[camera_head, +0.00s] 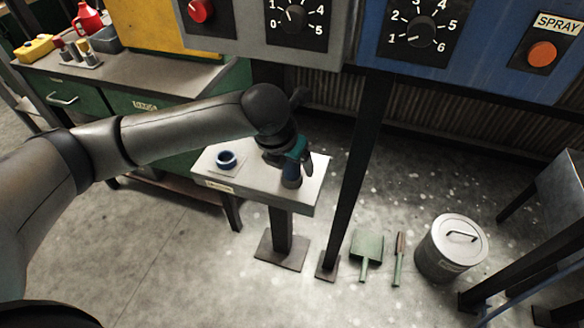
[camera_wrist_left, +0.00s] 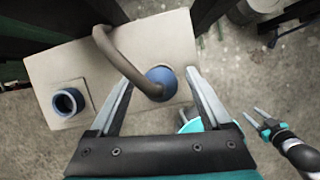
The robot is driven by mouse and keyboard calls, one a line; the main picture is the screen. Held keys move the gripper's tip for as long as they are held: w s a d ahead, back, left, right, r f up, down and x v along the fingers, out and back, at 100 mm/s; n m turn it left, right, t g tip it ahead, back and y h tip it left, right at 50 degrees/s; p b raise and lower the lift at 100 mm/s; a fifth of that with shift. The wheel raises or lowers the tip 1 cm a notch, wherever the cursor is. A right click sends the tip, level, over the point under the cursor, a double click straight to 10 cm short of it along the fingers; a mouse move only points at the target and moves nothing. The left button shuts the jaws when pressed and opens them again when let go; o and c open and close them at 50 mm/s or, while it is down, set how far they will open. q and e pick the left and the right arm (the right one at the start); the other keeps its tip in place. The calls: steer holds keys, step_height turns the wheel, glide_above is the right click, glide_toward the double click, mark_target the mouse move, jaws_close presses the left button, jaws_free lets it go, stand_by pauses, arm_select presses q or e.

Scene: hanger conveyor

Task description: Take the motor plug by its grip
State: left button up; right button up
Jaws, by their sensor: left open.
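The motor plug (camera_head: 291,176) is a blue round body standing on the small pedestal table (camera_head: 315,186). In the left wrist view the blue plug (camera_wrist_left: 160,76) has a thick grey-brown cable (camera_wrist_left: 112,52) arching out of it. My left gripper (camera_head: 297,160) is above the plug in the head view. In the left wrist view its two fingers (camera_wrist_left: 160,84) are spread, with the plug between their tips in the picture; I cannot tell the height gap. My right gripper (camera_wrist_left: 257,116) shows small at the right of that view, its fingers apart and empty.
A blue ring-shaped socket (camera_head: 226,159) sits on a square plate beside the plug on the table. A dark post (camera_head: 358,170) stands just right of the table. A dustpan (camera_head: 367,246), a brush (camera_head: 399,258) and a lidded metal bin (camera_head: 451,248) are on the floor.

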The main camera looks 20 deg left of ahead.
arm_select(q)
steer(key=shift+f, duration=0.1)
steer(key=shift+c, duration=0.4)
jaws_close()
stand_by(0.5)
